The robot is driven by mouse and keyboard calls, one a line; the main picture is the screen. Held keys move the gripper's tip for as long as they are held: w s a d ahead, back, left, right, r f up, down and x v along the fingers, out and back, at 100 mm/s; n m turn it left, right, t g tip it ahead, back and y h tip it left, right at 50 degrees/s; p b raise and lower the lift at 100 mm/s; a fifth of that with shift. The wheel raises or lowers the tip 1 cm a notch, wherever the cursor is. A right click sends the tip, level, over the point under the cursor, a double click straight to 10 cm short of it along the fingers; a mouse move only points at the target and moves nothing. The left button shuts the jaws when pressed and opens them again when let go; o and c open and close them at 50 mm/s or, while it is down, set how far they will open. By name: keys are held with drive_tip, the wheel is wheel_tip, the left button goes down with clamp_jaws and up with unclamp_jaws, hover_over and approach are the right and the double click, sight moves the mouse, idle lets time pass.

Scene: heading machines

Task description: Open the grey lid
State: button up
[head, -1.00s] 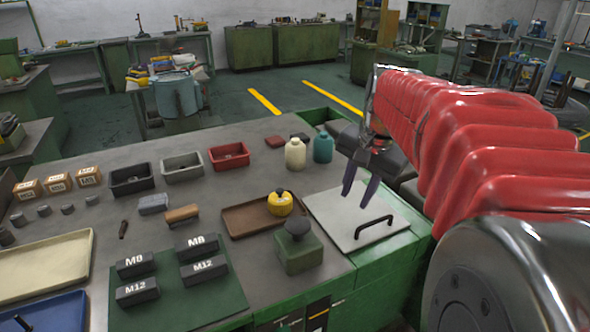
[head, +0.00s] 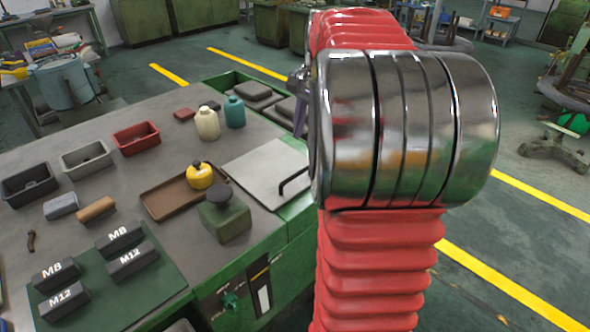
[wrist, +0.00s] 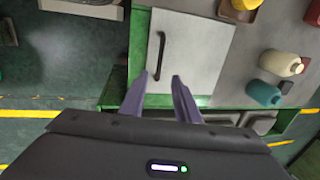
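The grey lid (head: 262,167) lies flat and closed on the right end of the bench, its black bar handle (head: 294,181) near the right edge and partly hidden by my arm. In the wrist view the lid (wrist: 202,52) fills the upper middle, with the handle (wrist: 160,54) upright in the picture. My gripper (wrist: 159,82) is open and empty, its two purple fingers apart just below the handle's lower end in that view. They look apart from the handle. In the head view my arm hides most of the gripper.
A cream bottle (head: 207,123) and a teal bottle (head: 234,112) stand behind the lid. A brown tray (head: 160,203) with a yellow container (head: 200,175) and a green block with a dark knob (head: 225,220) stand left of it. Open bins (head: 262,93) are at the back.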

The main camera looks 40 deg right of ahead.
sight(297, 174)
drive_tip(key=f, duration=0.4)
drive_tip(key=w+f, duration=0.1)
drive_tip(key=f, duration=0.3)
drive_tip(key=w+f, duration=0.1)
drive_tip(key=f, duration=0.4)
drive_tip(key=shift+w, duration=0.25)
drive_tip(key=shift+c, duration=0.2)
clamp_jaws()
